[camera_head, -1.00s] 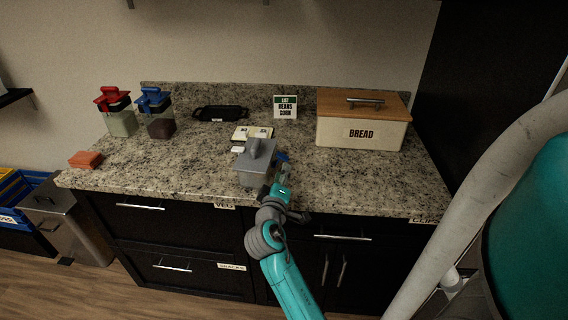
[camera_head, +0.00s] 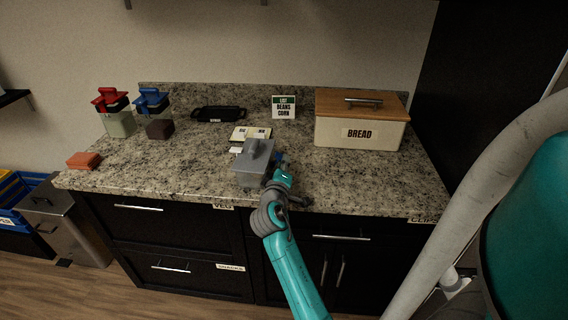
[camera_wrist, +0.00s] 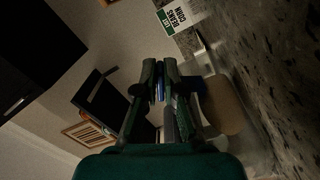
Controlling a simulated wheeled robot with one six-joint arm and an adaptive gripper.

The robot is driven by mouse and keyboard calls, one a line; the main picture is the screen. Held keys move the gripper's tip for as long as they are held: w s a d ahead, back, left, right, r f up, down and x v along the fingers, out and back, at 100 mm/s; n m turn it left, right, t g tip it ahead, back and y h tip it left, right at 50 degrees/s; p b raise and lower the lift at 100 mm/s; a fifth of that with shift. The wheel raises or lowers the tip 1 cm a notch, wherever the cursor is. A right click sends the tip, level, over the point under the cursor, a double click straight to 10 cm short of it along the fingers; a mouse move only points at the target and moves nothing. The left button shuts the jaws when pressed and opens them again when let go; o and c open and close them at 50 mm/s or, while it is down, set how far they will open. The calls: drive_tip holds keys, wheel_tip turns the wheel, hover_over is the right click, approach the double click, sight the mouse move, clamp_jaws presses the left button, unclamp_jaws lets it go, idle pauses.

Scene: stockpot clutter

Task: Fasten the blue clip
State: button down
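A grey lidded container (camera_head: 252,166) with a knob on its lid stands near the front middle of the counter. A small blue clip (camera_head: 279,158) shows at its right side, mostly hidden by my gripper. My gripper (camera_head: 283,170) is at the right side of the container, by the clip. In the wrist view, the fingertips of my gripper (camera_wrist: 160,68) are close together with a narrow gap. Blue shows between them and beside the right finger (camera_wrist: 197,84). I cannot tell whether the fingers are pressing on the clip.
A bread box (camera_head: 360,130) stands at the back right. Canisters with red (camera_head: 112,100) and blue (camera_head: 152,100) lids stand at the left. Cards (camera_head: 250,134) lie behind the grey container, and a sign (camera_head: 284,107) stands farther back. The front right counter is clear.

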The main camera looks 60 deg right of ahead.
drive_tip(key=shift+r, duration=0.1)
drive_tip(key=shift+w+a+r+n, duration=0.1)
drive_tip(key=shift+w+r+n, duration=0.1)
drive_tip(key=shift+n, duration=0.45)
drive_tip(key=shift+w+a+r+n, duration=0.1)
drive_tip(key=shift+w+r+n, duration=0.1)
drive_tip(key=shift+n, duration=0.45)
drive_tip(key=shift+w+a+r+n, duration=0.1)
drive_tip(key=shift+w+r+n, duration=0.15)
drive_tip(key=shift+n, duration=0.55)
drive_tip(key=shift+w+a+r+n, duration=0.15)
drive_tip(key=shift+w+n, duration=0.1)
drive_tip(key=shift+n, duration=0.55)
drive_tip(key=shift+d, duration=0.1)
drive_tip(key=c, duration=1.3)
unclamp_jaws()
drive_tip(key=v, duration=1.2)
